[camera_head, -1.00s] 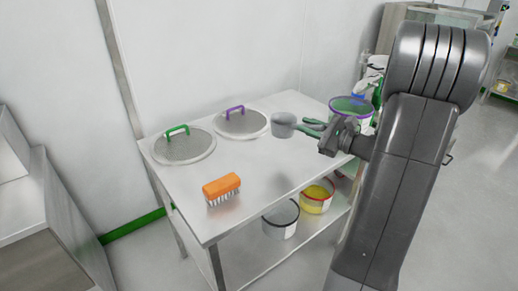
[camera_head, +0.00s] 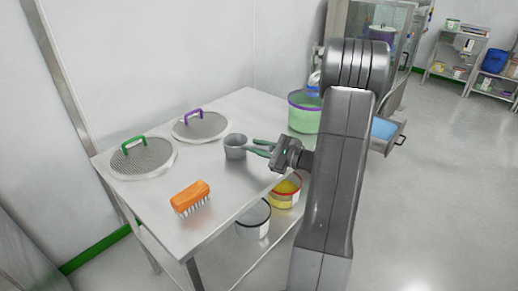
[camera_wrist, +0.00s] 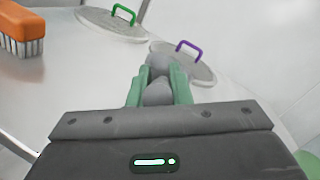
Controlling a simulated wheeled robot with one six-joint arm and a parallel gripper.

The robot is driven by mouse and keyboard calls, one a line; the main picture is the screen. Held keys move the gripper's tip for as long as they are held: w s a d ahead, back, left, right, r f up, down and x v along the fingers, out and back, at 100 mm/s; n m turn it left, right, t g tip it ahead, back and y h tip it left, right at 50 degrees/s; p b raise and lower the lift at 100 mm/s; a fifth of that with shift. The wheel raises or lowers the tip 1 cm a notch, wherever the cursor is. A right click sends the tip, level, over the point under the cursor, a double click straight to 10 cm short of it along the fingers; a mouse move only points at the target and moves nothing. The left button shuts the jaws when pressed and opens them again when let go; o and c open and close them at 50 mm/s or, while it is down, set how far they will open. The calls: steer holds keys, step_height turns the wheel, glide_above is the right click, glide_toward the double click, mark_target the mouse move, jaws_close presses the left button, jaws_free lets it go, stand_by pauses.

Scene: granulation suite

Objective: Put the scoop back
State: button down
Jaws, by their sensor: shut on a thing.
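The scoop (camera_head: 235,148) is a small grey cup with a handle, seen over the steel table in the head view, cup to the left and opening upward. My gripper (camera_head: 262,148) has green fingers and is shut on the scoop's handle from the right. In the wrist view, the grey handle (camera_wrist: 158,93) lies between the green fingers of my gripper (camera_wrist: 158,85), with part of the grey cup beyond them. I cannot tell whether the cup touches the table or hangs just above it.
The steel table (camera_head: 215,185) holds an orange brush (camera_head: 190,195), a green-handled lid (camera_head: 143,160) and a purple-handled lid (camera_head: 201,127). A green tub with a purple rim (camera_head: 305,116) is at the far right. Buckets (camera_head: 253,220) stand on the lower shelf. An open drawer (camera_head: 387,131) shows behind my arm.

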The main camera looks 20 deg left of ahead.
steer(key=shift+f, duration=0.15)
steer(key=shift+f, duration=0.15)
steer(key=c, duration=1.3)
jaws_free()
steer(key=shift+c, duration=0.2)
steer(key=shift+r, duration=0.3)
steer(key=s+d+b, duration=0.1)
steer(key=d, duration=1.1)
steer(key=shift+s+f, duration=0.2)
steer(key=shift+s, duration=0.05)
